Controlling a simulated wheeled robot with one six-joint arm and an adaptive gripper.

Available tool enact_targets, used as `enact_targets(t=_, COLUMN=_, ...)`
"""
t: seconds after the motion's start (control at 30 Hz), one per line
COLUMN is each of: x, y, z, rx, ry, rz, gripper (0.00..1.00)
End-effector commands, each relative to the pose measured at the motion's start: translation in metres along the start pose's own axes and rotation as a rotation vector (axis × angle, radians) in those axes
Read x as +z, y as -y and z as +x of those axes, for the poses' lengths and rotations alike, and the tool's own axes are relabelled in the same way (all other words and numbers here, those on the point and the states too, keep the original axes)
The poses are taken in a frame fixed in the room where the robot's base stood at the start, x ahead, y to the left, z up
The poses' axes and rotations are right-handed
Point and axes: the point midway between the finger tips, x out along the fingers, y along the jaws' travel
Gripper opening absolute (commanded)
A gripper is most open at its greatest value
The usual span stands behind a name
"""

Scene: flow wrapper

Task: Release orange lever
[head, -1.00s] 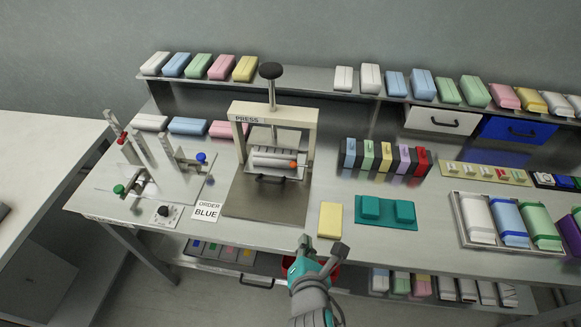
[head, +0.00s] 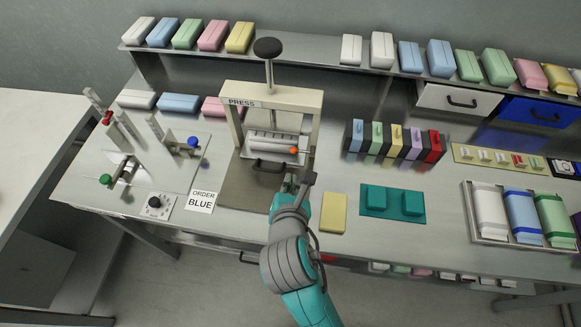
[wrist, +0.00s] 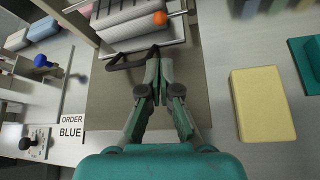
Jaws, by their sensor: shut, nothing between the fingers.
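The orange lever knob (head: 293,151) is on the right side of the press (head: 316,120), at the front of its ribbed grey block. It also shows in the wrist view (wrist: 159,18), ahead of my fingers. My gripper (head: 288,182) is shut and empty, over the press's base plate, in front of the black handle (head: 272,165). In the wrist view my fingertips (wrist: 154,62) are together close to that handle, apart from the orange knob. I cannot tell whether they touch the handle.
A yellow block (head: 333,212) and a teal fixture (head: 392,203) lie to the right. An order card reading BLUE (head: 201,202) and a dial box (head: 157,207) are on the left. The press frame's posts stand on both sides of the block.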

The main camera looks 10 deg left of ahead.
Motion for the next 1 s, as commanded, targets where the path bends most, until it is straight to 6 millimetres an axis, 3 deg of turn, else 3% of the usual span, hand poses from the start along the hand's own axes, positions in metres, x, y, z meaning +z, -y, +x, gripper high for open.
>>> enact_targets(t=0.53, x=0.0, y=0.0, z=0.081, rx=-0.001, ry=0.0, rz=0.001, gripper=0.0)
enact_targets(t=0.7, x=0.0, y=0.0, z=0.093, rx=-0.001, ry=0.0, rz=0.002, gripper=0.0)
enact_targets(t=1.0, x=0.0, y=0.0, z=0.096, rx=0.001, ry=0.0, rz=0.001, gripper=0.0)
